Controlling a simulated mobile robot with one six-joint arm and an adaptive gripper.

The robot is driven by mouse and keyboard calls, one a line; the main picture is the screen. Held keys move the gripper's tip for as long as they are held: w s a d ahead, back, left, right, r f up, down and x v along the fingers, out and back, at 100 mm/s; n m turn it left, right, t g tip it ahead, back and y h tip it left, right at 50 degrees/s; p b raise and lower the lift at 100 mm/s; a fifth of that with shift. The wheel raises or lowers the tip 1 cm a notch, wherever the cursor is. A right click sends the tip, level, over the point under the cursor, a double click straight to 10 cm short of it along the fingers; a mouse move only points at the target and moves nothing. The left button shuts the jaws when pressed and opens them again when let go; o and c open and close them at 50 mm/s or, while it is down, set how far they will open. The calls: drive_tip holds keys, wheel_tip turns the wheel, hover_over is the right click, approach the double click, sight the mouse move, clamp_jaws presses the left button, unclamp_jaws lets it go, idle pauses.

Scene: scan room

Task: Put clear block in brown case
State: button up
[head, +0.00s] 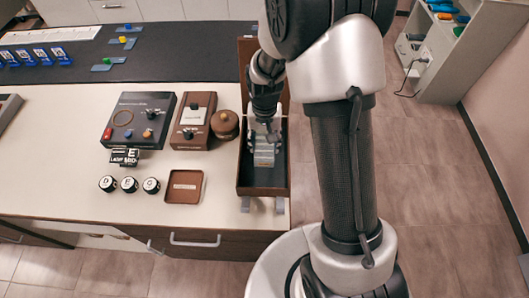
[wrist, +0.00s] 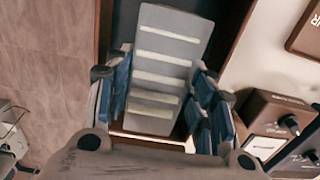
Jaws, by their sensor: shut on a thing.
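The clear block (head: 264,157) is a pale, see-through piece; in the wrist view it is a long grey slab (wrist: 172,48) with several white stripes across it. My gripper (head: 264,141) points down and is shut on the block, with blue-padded fingers (wrist: 160,105) on both sides of it. The brown case (head: 262,191) stands open at the table's right end, its lid raised at the back. The block is over the dark interior of the case, within its rim as seen from the head. I cannot tell whether it touches the case floor.
Left of the case are a round brown pot (head: 224,124), a brown box with a knob (head: 193,120) and a dark control panel (head: 139,119). A small brown tray (head: 185,187) and several black lettered knobs (head: 129,184) lie nearer the front edge. Floor is open to the right.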

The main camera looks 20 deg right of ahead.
sight(264, 150)
drive_tip(key=shift+f+b, duration=0.65)
drive_tip(key=shift+f, duration=1.75)
drive_tip(key=shift+f, duration=0.1)
drive_tip(key=shift+f, duration=0.15)
drive_tip(key=o, duration=1.4)
